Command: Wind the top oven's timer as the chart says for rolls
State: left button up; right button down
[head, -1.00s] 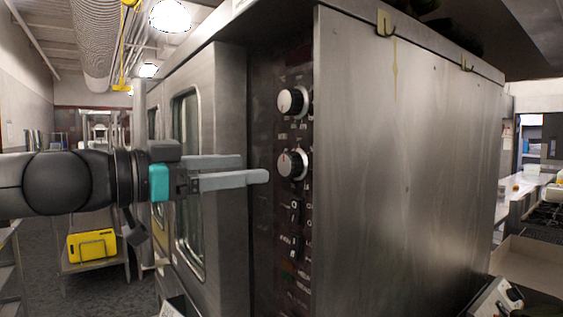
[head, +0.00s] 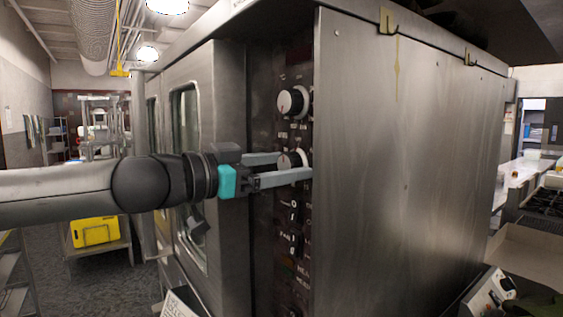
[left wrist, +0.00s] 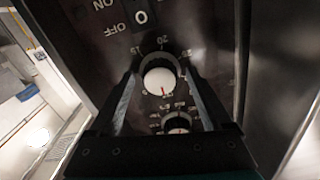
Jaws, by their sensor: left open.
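The steel oven (head: 400,190) has a dark control panel (head: 262,120) with two round white-faced knobs. The upper knob (head: 292,102) is free. My left gripper (head: 297,165) is open, its fingers at the lower knob (head: 288,161), partly hiding it. In the left wrist view the fingers (left wrist: 160,70) stand either side of a white knob (left wrist: 157,82) with a red mark toward the picture's bottom. Dial numbers 15, 20 and 25 show around it. I cannot tell whether the fingers touch it. My right gripper is not in view.
An ON/OFF switch (left wrist: 141,17) shows beyond the knob, and the other knob (left wrist: 177,122) nearer the gripper. A printed white card (head: 182,302), too small to read, is at the bottom edge. A yellow bin (head: 95,231) stands on a rack at left.

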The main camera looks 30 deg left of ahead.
pick_arm(q)
jog(key=shift+c, duration=0.4)
jog(key=c, duration=1.1)
